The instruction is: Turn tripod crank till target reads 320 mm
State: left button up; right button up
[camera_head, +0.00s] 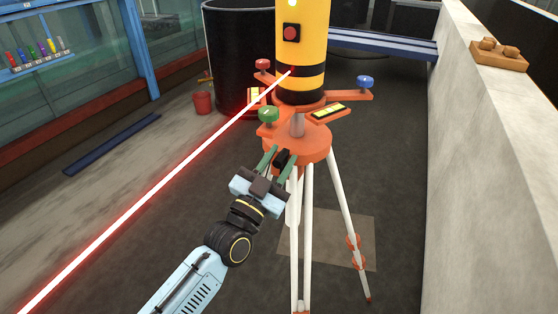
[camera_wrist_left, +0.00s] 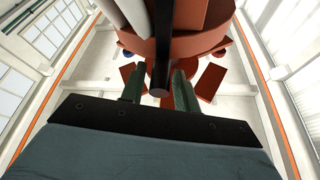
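The white-legged tripod (camera_head: 306,210) stands upright, with an orange head (camera_head: 312,148) under a yellow and black laser instrument (camera_head: 301,45). A black crank (camera_head: 281,158) sits at the near left side of the head. My left gripper (camera_head: 284,154) is at the crank, with its green fingers apart on either side of it. In the left wrist view the dark crank rod (camera_wrist_left: 160,60) lies between the fingers, with a gap showing on the left finger's side. No target or mm reading can be made out. My right gripper is not in view.
Green (camera_head: 268,114), red (camera_head: 263,64) and blue (camera_head: 365,82) knobs sit on the orange arms above the head. A red beam (camera_head: 160,189) runs to the lower left. A concrete wall (camera_head: 480,180) stands at right.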

aim_at(294, 171)
pick_arm(q)
grip_shut()
jog(key=shift+d+m, duration=0.1)
jog(key=shift+m, duration=0.2)
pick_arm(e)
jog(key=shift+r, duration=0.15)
pick_arm(q)
jog(key=shift+s+d+f+m+g+h+p, duration=0.25)
jog(key=shift+d+m+g+h+p, duration=0.3)
jog(key=shift+m, duration=0.9)
jog(key=shift+s+d+f+m+g+h+p, duration=0.25)
jog(key=shift+d+m+g+p, duration=0.3)
jog(key=shift+m, duration=0.95)
jog(key=shift+s+d+f+m+g+h+p, duration=0.25)
jog(key=shift+m+g+h+p, duration=0.35)
jog(key=shift+m, duration=0.85)
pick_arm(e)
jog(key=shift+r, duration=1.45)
pick_arm(q)
jog(key=shift+d, duration=0.15)
